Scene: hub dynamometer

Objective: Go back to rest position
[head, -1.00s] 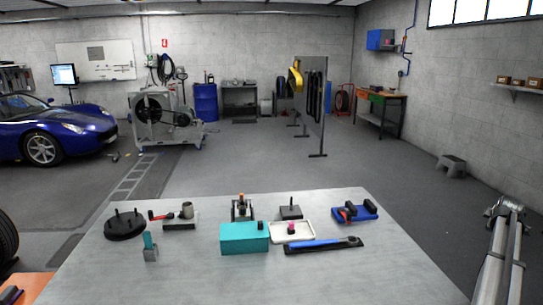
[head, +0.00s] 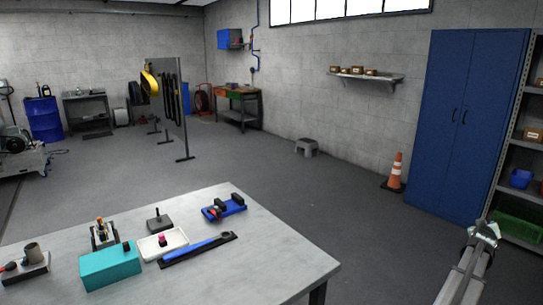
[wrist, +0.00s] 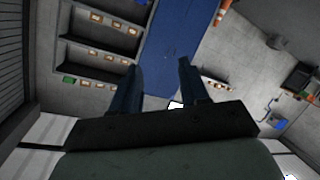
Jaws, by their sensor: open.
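My gripper (wrist: 157,85) shows in the wrist view with its two dark fingers apart and nothing between them. Beyond the fingers are the blue cabinet, shelves and wall, seen tilted. In the head view my arm (head: 468,270) stands at the lower right, off the right side of the workbench (head: 285,262).
On the bench are a teal box (head: 110,268), a white tray (head: 163,243), a blue-handled tool (head: 200,247) and a blue holder (head: 225,208). A blue cabinet (head: 465,120), a traffic cone (head: 395,172) and a step stool (head: 307,147) stand beyond. The floor right of the bench is clear.

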